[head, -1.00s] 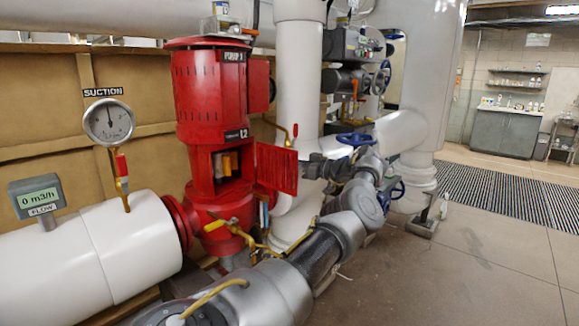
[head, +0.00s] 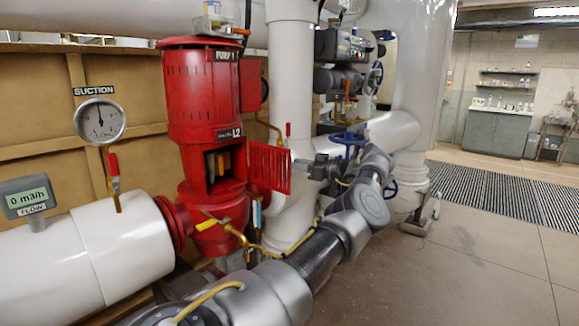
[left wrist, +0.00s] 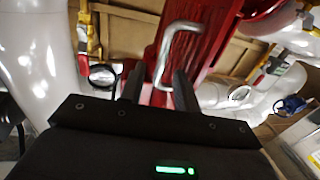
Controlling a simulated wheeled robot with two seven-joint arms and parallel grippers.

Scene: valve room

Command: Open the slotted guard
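The slotted guard (head: 270,168) is a red panel with vertical slots. In the head view it stands swung out to the right of the opening in the red pump (head: 203,110), and yellowish parts show inside that opening. My left gripper (head: 308,167) is just right of the guard's free edge, pointing at it. In the left wrist view the two dark fingers of my left gripper (left wrist: 158,88) are apart. A bent metal handle (left wrist: 182,28) on a red surface lies ahead of them, its lower end between the fingers in the picture. Contact cannot be told. My right gripper is not in view.
A yellow-handled valve (head: 212,222) is below the opening. A blue handwheel (head: 348,139) is close behind my left wrist. A white vertical pipe (head: 290,80) stands behind the guard. The suction gauge (head: 98,121) is at left. Open floor (head: 480,245) lies at right.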

